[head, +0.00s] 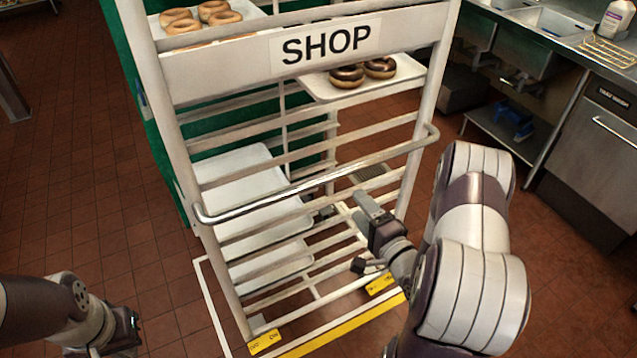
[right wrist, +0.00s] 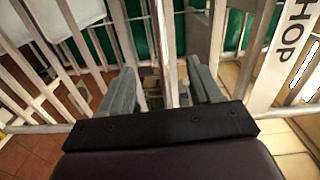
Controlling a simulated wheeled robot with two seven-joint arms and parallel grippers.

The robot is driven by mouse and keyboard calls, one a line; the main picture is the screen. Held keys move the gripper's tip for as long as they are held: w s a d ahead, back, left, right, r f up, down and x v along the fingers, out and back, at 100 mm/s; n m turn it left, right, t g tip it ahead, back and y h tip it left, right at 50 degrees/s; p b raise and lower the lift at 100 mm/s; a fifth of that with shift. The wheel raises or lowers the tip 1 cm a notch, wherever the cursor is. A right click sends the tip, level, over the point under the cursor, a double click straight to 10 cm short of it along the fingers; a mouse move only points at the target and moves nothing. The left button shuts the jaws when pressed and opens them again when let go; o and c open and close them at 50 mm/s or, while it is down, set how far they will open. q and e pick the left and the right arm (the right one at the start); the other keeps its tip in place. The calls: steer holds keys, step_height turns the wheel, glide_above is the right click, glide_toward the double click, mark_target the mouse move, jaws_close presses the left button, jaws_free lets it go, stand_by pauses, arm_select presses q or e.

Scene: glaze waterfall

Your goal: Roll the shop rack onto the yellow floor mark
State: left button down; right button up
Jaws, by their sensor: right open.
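The white shop rack (head: 225,78) stands upright in the middle of the head view, with a SHOP sign and a bent metal push handle (head: 320,180) across its near side. A yellow strip (head: 345,328) runs along the floor at its near foot, beside a white line (head: 210,305). My right gripper (head: 362,235) is at the lower right of the rack, below the handle. In the right wrist view its open fingers (right wrist: 165,90) lie either side of a pale rack bar; contact cannot be told. My left gripper (head: 115,335) is low at the left, apart from the rack; its jaws are unclear.
Trays hold ring doughnuts (head: 200,15) and chocolate doughnuts (head: 362,70); lower trays look empty. A green panel (head: 130,70) stands behind the rack. A sink counter (head: 560,30) and a steel appliance (head: 600,160) line the right.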

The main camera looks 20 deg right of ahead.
mark_target(339, 176)
steer(key=shift+m, duration=0.3)
steer(key=w+b, duration=0.1)
steer(key=w, duration=0.3)
steer(key=w+b, duration=0.1)
steer(key=w, duration=0.3)
steer(key=shift+w+a, duration=0.2)
steer(key=shift+w, duration=0.2)
steer(key=w, duration=0.3)
steer(key=shift+d+f, duration=0.1)
steer(key=shift+d, duration=0.2)
arm_select(q)
steer(key=shift+w+d+f, duration=0.1)
steer(key=shift+d+f, duration=0.1)
steer(key=shift+f, duration=0.35)
steer(key=shift+d+f, duration=0.15)
steer(key=shift+f, duration=0.4)
arm_select(e)
steer(key=shift+a, duration=0.15)
steer(key=shift+c, duration=0.9)
jaws_close()
